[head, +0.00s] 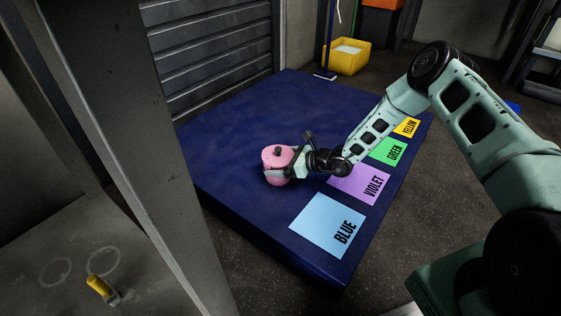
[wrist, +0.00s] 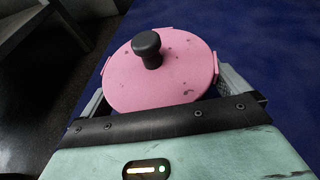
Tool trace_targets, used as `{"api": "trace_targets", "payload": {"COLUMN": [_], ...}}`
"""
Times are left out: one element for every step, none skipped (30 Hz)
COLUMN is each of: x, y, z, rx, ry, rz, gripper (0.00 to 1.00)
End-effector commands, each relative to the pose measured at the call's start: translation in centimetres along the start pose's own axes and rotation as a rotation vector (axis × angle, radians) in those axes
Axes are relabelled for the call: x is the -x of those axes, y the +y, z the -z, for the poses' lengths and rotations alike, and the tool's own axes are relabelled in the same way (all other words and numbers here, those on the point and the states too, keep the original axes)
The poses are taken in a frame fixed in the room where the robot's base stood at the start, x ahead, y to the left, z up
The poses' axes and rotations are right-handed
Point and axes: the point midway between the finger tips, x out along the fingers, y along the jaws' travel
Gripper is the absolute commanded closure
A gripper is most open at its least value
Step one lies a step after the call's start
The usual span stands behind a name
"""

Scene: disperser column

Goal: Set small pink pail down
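The small pink pail (head: 276,156) has a round lid with a black knob. In the wrist view the pink lid (wrist: 178,85) fills the space between the fingers, one at each side. The pail's lower part is hidden in the wrist view. I cannot tell whether its base touches the platform.
Blue (head: 328,226), violet (head: 358,184), green (head: 389,153) and yellow (head: 407,128) labelled squares line the platform's right side. A yellow bin (head: 345,62) stands on the floor behind. A grey post (head: 135,150) rises at the left. The platform's back left is clear.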

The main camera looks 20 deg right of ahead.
Motion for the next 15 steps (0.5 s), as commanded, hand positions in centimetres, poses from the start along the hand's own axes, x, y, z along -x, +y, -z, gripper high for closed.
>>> {"api": "trace_targets", "payload": {"x": [0.0, 0.0, 0.0, 0.0, 0.1, 0.3, 0.7, 1.1, 1.7, 2.2, 2.8, 3.6, 4.3, 5.0, 5.9], "y": [0.0, 0.0, 0.0, 0.0, 0.0, 0.0, -0.1, -0.1, -0.1, -0.1, -0.1, -0.1, -0.1, -0.1, -0.1], "z": [0.0, 0.0, 0.0, -0.1, -0.3, -0.4, -0.4, -0.5, -0.5, -0.6, -0.7, -0.8, -0.8, -0.8, -0.8], "rx": [0.0, 0.0, 0.0, 0.0, 0.0, 0.0, -0.001, -0.002, -0.002, -0.002, -0.002, -0.003, -0.003, -0.003, -0.004], "ry": [0.0, 0.0, 0.0, 0.0, 0.0, 0.001, 0.001, 0.002, 0.002, 0.002, 0.001, 0.001, 0.002, 0.002, 0.002], "rz": [0.0, 0.0, 0.0, 0.0, 0.0, 0.001, 0.001, 0.001, 0.001, 0.002, 0.002, 0.003, 0.003, 0.002, 0.003], "gripper": [0.0, 0.0, 0.0, 0.0, 0.0, 0.0, 0.0, 0.0, 0.0, 0.0, 0.0, 0.0, 0.0, 0.0, 0.0]}}
